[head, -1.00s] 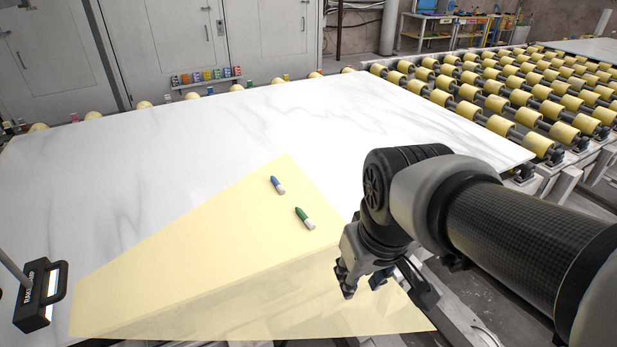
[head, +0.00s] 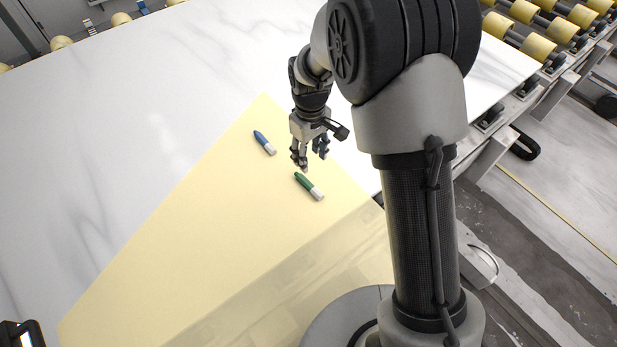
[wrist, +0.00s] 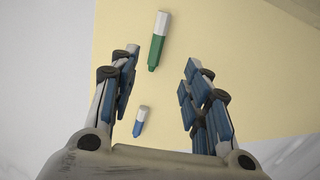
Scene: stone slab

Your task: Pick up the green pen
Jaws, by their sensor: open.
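The green pen (head: 309,187), green with a white end, lies on the pale yellow area of the slab in the head view. In the wrist view the green pen (wrist: 158,42) lies ahead of the fingertips, roughly in line with the gap between them. My gripper (head: 310,158) hangs above the slab, just beyond the green pen in the head view.
The yellow area (head: 200,240) lies on a large white marbled slab (head: 120,140). Yellow rollers (head: 525,12) stand beyond the slab at the upper right. A black-handled tool (head: 20,335) shows at the lower left. The slab around the pens is clear.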

